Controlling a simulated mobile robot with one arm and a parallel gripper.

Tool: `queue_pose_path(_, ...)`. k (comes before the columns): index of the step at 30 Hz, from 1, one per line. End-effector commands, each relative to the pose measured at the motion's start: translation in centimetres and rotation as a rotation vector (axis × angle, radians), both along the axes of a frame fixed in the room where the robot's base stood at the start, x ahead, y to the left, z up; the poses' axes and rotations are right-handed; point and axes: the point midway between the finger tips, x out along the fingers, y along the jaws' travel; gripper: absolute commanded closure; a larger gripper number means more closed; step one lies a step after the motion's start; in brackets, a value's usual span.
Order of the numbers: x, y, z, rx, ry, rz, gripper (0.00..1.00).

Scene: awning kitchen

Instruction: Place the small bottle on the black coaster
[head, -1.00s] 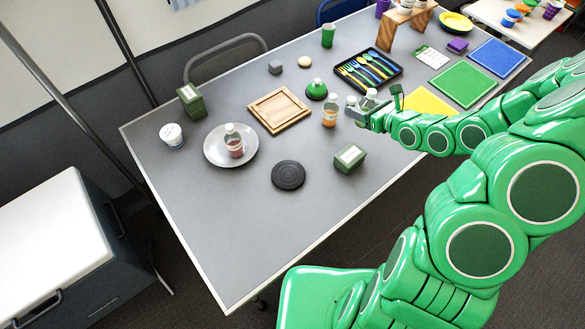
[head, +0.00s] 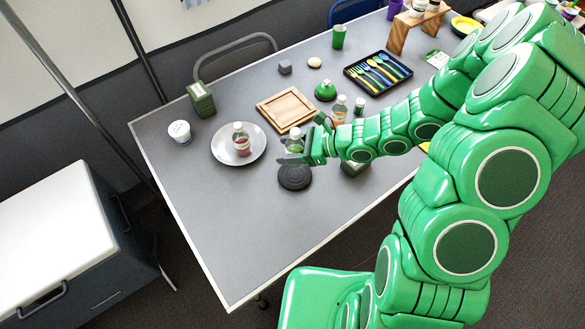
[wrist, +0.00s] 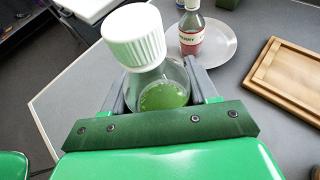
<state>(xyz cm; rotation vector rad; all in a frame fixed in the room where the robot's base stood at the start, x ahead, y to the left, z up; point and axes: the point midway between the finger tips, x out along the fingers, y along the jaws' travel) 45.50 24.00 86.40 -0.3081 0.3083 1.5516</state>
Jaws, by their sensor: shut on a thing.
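My gripper (head: 303,151) is shut on a small clear bottle (head: 293,146) with green liquid. In the wrist view the bottle (wrist: 160,92) has a white ribbed cap and sits between the two grey fingers. The black coaster (head: 294,179), a round dark disc, lies flat on the grey table. In the head view the bottle appears just above the coaster's far edge; how high it is held is hard to tell. The coaster does not show in the wrist view.
A grey plate (head: 254,155) with a red-liquid bottle (head: 241,139) stands left of my gripper. A wooden tray (head: 285,110) lies behind, an orange-liquid bottle (head: 340,108) to the right. A green box (head: 352,168) is partly hidden by my arm. The table's front left is clear.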

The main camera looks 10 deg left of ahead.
Motion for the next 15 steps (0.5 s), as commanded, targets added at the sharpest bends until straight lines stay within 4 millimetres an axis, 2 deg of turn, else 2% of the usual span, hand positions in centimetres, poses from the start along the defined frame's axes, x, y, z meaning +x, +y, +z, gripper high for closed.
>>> queue_pose_path(9,0.1,0.0,-2.8,0.0,0.0,-0.002,0.75)
queue_pose_path(15,0.1,0.0,-3.4,0.0,-0.001,-0.003,0.75)
